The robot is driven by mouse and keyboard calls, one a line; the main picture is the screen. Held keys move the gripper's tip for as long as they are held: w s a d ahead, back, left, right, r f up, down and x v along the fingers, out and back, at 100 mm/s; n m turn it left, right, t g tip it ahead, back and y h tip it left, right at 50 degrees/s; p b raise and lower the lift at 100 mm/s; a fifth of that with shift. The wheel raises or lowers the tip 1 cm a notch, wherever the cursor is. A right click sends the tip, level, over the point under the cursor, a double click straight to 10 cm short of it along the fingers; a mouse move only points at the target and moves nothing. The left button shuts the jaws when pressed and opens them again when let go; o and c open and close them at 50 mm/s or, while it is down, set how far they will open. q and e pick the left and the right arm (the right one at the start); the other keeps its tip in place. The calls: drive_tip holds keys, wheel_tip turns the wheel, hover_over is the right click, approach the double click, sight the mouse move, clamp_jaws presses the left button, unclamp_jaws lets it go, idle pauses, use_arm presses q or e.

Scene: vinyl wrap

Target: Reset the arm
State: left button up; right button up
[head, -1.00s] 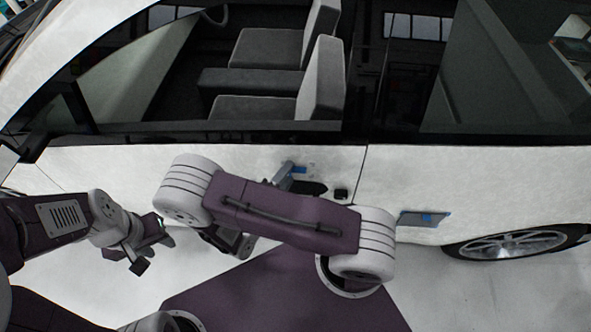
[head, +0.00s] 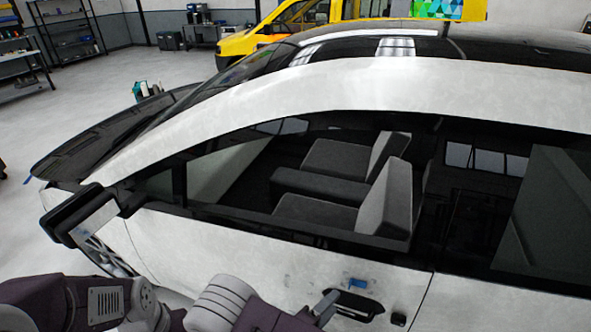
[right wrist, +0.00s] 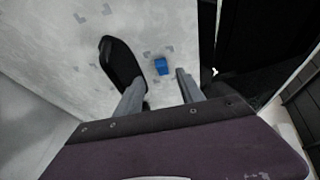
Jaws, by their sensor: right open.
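My right gripper (head: 326,308) is at the bottom of the head view, beside the white car door (head: 230,260). In the right wrist view its two fingers (right wrist: 160,88) are apart with nothing between them. A small blue piece (right wrist: 162,66) is on the door just beyond the fingertips; it also shows in the head view (head: 357,283). The dark door handle (right wrist: 120,62) is beside the left finger; I cannot tell if they touch.
The car fills most of the head view. A yellow vehicle (head: 310,12) and shelves (head: 68,30) stand far behind. Open floor (head: 75,110) lies at the left.

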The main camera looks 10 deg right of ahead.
drive_tip(key=w+d+r+m+g, duration=0.2)
drive_tip(key=d+r+m+g, duration=0.2)
drive_tip(key=r+m, duration=0.15)
drive_tip(key=s+d+r+m+g+y+b, duration=0.1)
drive_tip(key=s+d+m+g+y, duration=0.25)
drive_tip(key=m, duration=0.65)
drive_tip(key=s+d+r+m+g+y, duration=0.1)
drive_tip(key=s+r+m+g+y, duration=0.2)
drive_tip(key=s+m, duration=0.55)
drive_tip(key=w+a+f+m+t+y, duration=0.1)
drive_tip(key=a+m, duration=0.4)
drive_tip(key=m, duration=0.5)
drive_tip(key=w+a+f+m+t+y, duration=0.1)
drive_tip(key=w+a+m+y, duration=0.3)
drive_tip(key=m, duration=0.6)
drive_tip(key=shift+w+a+t+y, duration=0.25)
drive_tip(key=shift+a+t+y, duration=0.35)
drive_tip(key=shift+y, duration=0.25)
drive_tip(key=shift+s, duration=0.15)
